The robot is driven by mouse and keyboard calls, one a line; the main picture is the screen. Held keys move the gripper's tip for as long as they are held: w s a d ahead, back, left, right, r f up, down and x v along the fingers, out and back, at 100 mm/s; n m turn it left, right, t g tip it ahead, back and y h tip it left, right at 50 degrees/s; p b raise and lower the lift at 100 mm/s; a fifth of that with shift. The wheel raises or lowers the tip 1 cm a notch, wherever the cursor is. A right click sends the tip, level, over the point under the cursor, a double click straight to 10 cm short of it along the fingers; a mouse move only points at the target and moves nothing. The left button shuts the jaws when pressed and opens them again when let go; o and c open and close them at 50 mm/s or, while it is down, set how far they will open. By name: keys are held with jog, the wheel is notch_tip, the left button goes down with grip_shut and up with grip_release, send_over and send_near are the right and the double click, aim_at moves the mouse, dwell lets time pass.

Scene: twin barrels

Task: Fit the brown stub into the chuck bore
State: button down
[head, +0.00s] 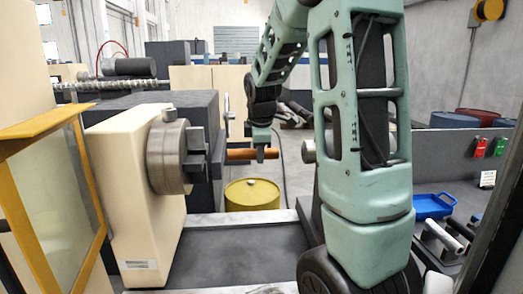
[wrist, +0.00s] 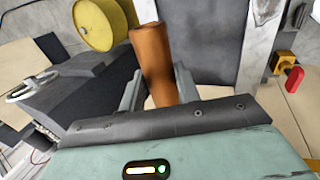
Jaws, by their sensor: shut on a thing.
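The brown stub (head: 239,155) lies about level in the head view, its left end pointing at the chuck. My gripper (head: 262,153) is shut on it near its right end. The grey metal chuck (head: 168,157) sits on the cream headstock (head: 125,150), with its jaws facing right. The stub is apart from the jaws, with a small gap between them. The chuck bore is hidden from this angle. In the wrist view the stub (wrist: 153,55) stands out between the two fingers of my gripper (wrist: 158,88).
A yellow barrel (head: 252,195) stands behind the lathe bed (head: 235,245). A metal tailstock tip (head: 308,151) shows right of the stub, beside my arm. A yellow-framed guard (head: 75,165) stands at left. A blue tray (head: 433,206) rests on the right bench.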

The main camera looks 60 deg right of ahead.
aim_at(242, 150)
jog(key=shift+w+a, duration=1.65)
jog(key=shift+w, duration=0.3)
jog(key=w+a+p, duration=0.2)
jog(key=w+a, duration=0.3)
jog(key=w, duration=0.1)
jog(key=shift+w+a+r, duration=0.15)
jog(key=shift+a, duration=0.05)
dwell(4.7)
